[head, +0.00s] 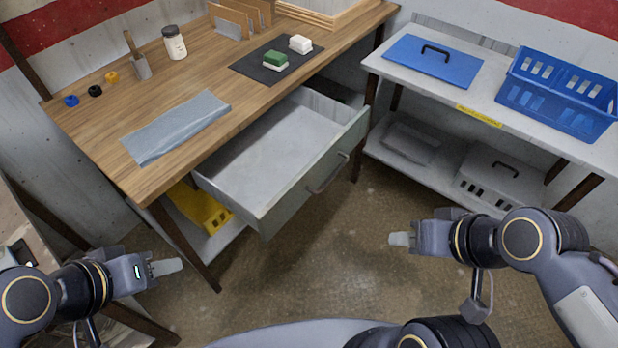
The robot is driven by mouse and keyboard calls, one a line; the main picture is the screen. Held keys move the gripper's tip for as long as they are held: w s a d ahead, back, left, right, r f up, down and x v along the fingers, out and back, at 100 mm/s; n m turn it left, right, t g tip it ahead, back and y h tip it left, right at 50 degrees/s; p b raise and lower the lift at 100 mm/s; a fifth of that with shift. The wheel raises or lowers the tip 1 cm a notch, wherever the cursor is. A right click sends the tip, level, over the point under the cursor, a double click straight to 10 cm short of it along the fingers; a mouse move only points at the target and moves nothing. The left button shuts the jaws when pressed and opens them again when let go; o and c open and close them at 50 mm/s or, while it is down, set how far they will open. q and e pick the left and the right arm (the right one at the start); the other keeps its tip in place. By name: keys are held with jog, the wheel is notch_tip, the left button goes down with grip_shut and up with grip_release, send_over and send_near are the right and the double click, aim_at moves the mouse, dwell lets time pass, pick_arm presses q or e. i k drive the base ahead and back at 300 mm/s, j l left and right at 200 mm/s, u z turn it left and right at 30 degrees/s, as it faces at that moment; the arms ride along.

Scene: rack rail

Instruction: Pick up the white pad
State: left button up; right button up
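The white pad (300,44) is a small block on the dark mat (248,70) on the wooden workbench, near its right edge. A green pad (275,58) with a white lower part lies on the same mat, just in front and to the left of it. My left gripper (168,266) is at the lower left, in front of the bench and well away from the pads. My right gripper (401,240) is at the lower right, over the floor and also far from the pads. Both are seen side-on, so their finger gaps are hidden. No object shows in either.
An open, empty drawer (275,160) juts out from the bench front. A grey cloth (175,127), a jar (174,43) and a wooden rack (240,18) are on the bench. A side shelf (420,78) holds a blue lid (433,62) and a blue basket (555,105).

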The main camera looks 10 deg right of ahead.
aim_at(300, 44)
jog(key=l+u, duration=0.1)
jog(key=u, duration=0.3)
jog(key=i+l+u, duration=0.1)
jog(key=u, duration=0.3)
jog(key=l+u, duration=0.2)
jog(key=u, duration=0.2)
jog(key=l+u, duration=0.35)
jog(key=l, duration=0.5)
jog(key=k+l+u, duration=0.1)
jog(key=l+u, duration=0.3)
jog(key=l, duration=0.9)
jog(key=k+l, duration=0.15)
jog(key=l, duration=0.3)
